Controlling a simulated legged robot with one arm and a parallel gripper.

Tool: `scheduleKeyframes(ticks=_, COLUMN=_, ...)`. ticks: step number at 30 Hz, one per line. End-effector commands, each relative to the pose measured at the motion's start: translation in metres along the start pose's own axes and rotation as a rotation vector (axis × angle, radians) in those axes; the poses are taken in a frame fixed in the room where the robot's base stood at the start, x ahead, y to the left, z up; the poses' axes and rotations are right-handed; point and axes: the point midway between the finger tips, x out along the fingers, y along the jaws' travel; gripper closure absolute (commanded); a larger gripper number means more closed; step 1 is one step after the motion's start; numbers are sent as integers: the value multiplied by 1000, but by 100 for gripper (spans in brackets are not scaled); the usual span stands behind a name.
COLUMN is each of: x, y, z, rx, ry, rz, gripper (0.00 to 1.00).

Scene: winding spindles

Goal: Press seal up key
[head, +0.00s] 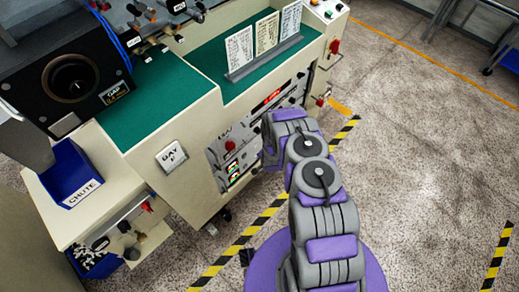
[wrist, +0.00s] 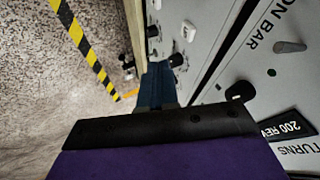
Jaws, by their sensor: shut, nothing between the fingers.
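In the wrist view my gripper (wrist: 160,85) is shut, its blue fingers together with nothing between them. It points along the grey control panel (wrist: 215,62), which carries switches and knobs. A black knob (wrist: 238,93) and a grey lever (wrist: 290,47) are to the right of the fingers. Another black knob (wrist: 176,60) and a white switch (wrist: 188,30) are beyond the fingertips. No label reading seal up is legible, so I cannot tell which control is that key. In the head view my arm hides the gripper and part of the front panel (head: 222,160).
The cream machine bench (head: 185,205) has a green top (head: 160,95) and a card rack (head: 265,62). A red button (head: 230,145) is on its front. A blue chute bin (head: 72,170) is at left. Yellow-black floor tape (head: 270,212) runs past it. Open floor lies right.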

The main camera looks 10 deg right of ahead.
Motion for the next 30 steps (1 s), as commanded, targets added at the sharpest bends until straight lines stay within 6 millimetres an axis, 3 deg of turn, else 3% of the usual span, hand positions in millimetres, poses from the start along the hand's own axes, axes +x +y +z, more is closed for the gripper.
scheduleKeyframes(ticks=5, x=11, y=1, z=1, rx=1, ry=0, rz=0, gripper=100)
scheduleKeyframes(ticks=26, x=100, y=0, z=0, rx=0, ry=1, rz=-2, gripper=100)
scheduleKeyframes(ticks=30, x=110, y=-18, z=1, rx=-4, ry=2, rz=-4, gripper=100)
